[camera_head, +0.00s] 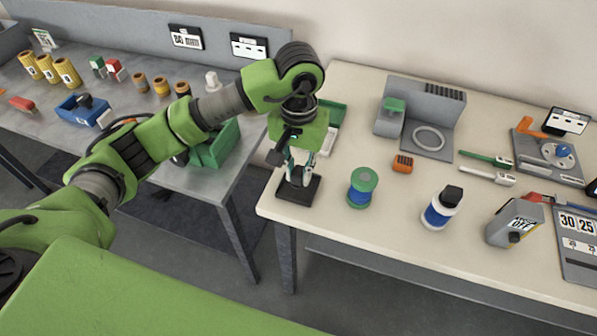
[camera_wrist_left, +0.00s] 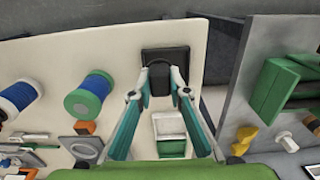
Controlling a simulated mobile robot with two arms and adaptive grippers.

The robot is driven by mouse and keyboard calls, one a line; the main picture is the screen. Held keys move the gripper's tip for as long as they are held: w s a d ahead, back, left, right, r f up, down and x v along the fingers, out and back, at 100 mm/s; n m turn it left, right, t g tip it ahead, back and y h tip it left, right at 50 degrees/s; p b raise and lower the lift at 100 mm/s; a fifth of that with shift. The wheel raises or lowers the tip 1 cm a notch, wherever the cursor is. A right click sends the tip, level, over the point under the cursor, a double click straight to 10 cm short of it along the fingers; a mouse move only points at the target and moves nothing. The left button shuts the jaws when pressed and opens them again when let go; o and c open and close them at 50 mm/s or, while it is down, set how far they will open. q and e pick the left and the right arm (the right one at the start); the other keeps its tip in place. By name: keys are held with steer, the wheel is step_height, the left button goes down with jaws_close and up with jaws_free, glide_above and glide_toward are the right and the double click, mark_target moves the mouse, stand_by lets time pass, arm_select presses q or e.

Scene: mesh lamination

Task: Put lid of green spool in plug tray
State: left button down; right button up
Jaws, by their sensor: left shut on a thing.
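The green spool (camera_head: 362,187), wound with blue, stands on the cream table without a black lid on top; it also shows in the left wrist view (camera_wrist_left: 90,97). The plug tray (camera_head: 309,193) is a small black square at the table's left front corner, also in the left wrist view (camera_wrist_left: 183,54). My left gripper (camera_head: 298,179) points down over the tray, shut on a small black lid (camera_wrist_left: 159,78). The lid is at the tray, within its outline in the wrist view; I cannot tell whether it touches. My right gripper is not in view.
A white spool with blue winding and a black lid (camera_head: 440,207) stands to the right. An orange block (camera_head: 403,162) and a grey fixture (camera_head: 428,125) are behind. A green and white box (camera_head: 329,128) is close behind my gripper. A gap separates the grey table (camera_head: 200,178) at left.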

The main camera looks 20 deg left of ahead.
mark_target(299, 172)
arm_select(q)
steer(key=w+f, duration=0.1)
steer(key=w+a+f, duration=0.1)
steer(key=w+f, duration=0.1)
steer(key=shift+f+p, duration=0.3)
steer(key=shift+p, duration=0.1)
steer(key=shift+f+p, duration=0.35)
step_height(299, 172, down, 2)
steer(key=shift+f+p, duration=0.1)
steer(key=shift+p, duration=0.5)
steer(key=shift+w+f, duration=0.1)
steer(key=shift+f, duration=0.1)
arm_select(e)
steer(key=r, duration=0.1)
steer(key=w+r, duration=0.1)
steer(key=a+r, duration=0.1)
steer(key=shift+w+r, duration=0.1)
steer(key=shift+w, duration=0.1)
arm_select(q)
steer(key=shift+f, duration=0.1)
steer(key=shift+f, duration=0.15)
steer(key=c, duration=1.9)
jaws_free()
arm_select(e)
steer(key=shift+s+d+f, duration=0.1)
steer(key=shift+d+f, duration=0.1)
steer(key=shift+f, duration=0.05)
